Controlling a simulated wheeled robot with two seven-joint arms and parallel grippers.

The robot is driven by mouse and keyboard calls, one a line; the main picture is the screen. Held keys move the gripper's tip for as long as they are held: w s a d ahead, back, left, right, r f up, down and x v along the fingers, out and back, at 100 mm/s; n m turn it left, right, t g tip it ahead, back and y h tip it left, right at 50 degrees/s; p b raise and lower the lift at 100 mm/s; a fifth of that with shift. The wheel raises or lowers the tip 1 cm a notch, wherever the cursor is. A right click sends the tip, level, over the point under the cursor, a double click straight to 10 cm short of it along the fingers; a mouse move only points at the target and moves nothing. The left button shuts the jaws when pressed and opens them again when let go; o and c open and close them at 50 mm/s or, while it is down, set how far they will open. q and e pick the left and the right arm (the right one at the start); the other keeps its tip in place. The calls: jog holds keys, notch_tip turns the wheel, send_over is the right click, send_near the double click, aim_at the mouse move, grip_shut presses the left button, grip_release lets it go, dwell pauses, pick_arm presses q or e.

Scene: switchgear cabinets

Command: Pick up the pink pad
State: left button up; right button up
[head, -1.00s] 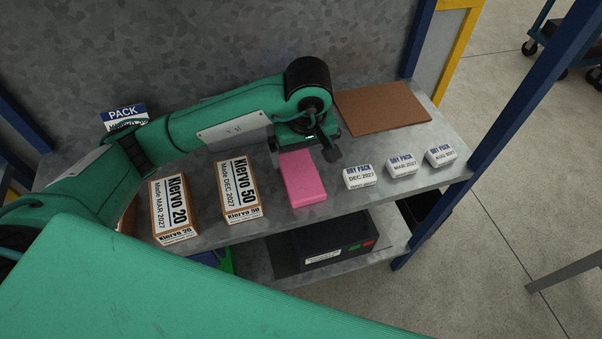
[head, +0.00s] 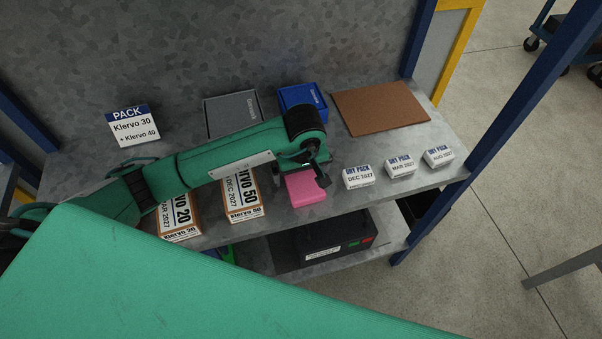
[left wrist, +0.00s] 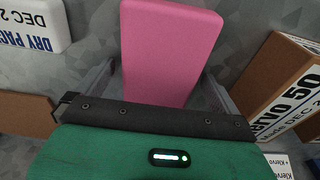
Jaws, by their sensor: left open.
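The pink pad (head: 305,189) lies flat on the upper metal shelf, between the Klervo 50 box and the DEC 2027 dry pack. In the head view its far part is hidden under my left gripper (head: 304,178). In the left wrist view the pink pad (left wrist: 170,50) reaches from the top edge down to the dark gripper body. My left gripper (left wrist: 158,80) is open, with a grey finger beside each long side of the pad. I cannot tell whether the fingers touch it. My right gripper does not show.
The Klervo 50 box (head: 243,195) and Klervo 20 box (head: 178,218) stand left of the pad. Three white dry packs (head: 358,177) sit to its right. Behind are a grey bin (head: 232,112), a blue bin (head: 302,100), a brown board (head: 381,108) and a PACK sign (head: 134,126).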

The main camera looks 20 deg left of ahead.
pick_arm(q)
jog(key=c, duration=1)
